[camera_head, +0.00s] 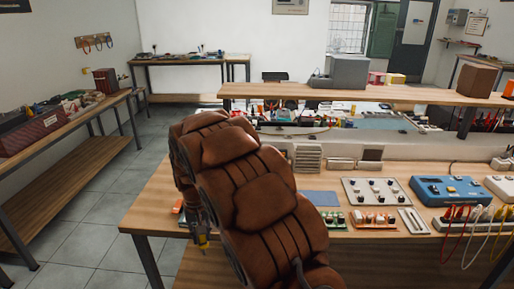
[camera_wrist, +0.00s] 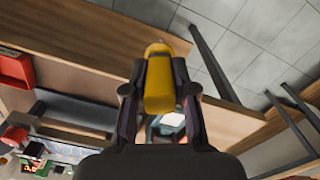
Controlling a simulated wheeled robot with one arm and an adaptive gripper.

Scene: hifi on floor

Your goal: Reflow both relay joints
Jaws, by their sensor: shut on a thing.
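My gripper (camera_wrist: 160,100) is shut on a yellow tool (camera_wrist: 159,80), probably the soldering iron; its tip is not clear. A small green board (camera_head: 334,219) and a board with orange parts (camera_head: 374,219) lie near the bench's front edge, right of my arm. I cannot tell which holds the relay, and the joints are too small to see.
A panel with knobs (camera_head: 383,191), a blue meter (camera_head: 447,190) and a power strip with cables (camera_head: 465,219) stand on the right of the bench. A red bin (camera_wrist: 15,68) shows in the wrist view. Tiled floor (camera_head: 85,215) is clear at left. My arm hides part of the bench.

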